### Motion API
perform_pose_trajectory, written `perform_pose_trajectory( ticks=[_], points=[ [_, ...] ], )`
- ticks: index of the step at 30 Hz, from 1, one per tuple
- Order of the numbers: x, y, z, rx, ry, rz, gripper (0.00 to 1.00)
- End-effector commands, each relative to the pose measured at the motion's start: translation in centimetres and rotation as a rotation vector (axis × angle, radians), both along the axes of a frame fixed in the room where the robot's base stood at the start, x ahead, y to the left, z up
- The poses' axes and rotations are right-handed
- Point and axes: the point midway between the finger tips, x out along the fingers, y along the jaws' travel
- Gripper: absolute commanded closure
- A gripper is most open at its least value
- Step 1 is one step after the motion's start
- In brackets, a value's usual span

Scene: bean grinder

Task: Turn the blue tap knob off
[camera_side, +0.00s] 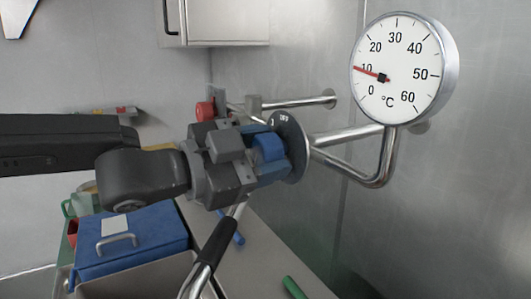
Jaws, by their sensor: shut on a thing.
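The blue tap knob (268,149) sits in front of a round dark dial plate (291,145) on a metal pipe at the centre. Part of a white marking shows on the plate's upper face. My gripper (262,157) reaches in from the left, roughly level, and is shut on the blue knob. Its fingers and body hide much of the knob, so I cannot tell the exact turn of the knob.
A red knob (205,111) is just behind my gripper. A round thermometer gauge (397,68) stands on bent pipes at the right. A black-handled lever (217,243) is below my gripper. A blue box (130,240) with a handle stands lower left.

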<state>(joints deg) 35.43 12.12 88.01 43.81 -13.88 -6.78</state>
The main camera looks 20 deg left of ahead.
Motion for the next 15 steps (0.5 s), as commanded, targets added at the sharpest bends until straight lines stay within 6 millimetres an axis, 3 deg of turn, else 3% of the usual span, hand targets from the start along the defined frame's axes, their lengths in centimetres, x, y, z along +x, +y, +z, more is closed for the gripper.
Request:
perform_pose_trajectory(
  ticks=[15],
  points=[
    [0.12, 0.14, 0.21, 0.343, -0.343, 0.0, 0.74]
  ],
)
